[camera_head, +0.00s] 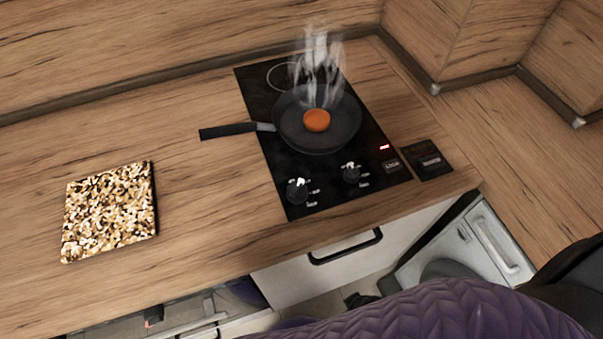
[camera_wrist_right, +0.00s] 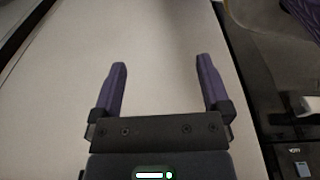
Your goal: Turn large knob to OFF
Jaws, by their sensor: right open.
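Two dark knobs with pale marks on top stand on the front part of the black cooktop (camera_head: 275,153). The left knob (camera_head: 297,190) looks the larger, and the smaller-looking knob (camera_head: 351,173) is to its right. Small labels beside them are too small to read. A red light (camera_head: 384,147) glows on the cooktop's right side. My right gripper (camera_wrist_right: 161,65) is open and empty in the right wrist view, with a plain pale surface behind its fingers. Neither knob shows in that view. My left gripper is not in view.
A dark frying pan (camera_head: 342,130) holds an orange round piece of food (camera_head: 316,120) with steam rising, its handle pointing left. A speckled board (camera_head: 108,212) lies on the wooden counter (camera_head: 210,205). A drawer handle (camera_head: 345,246) juts below the counter's front edge.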

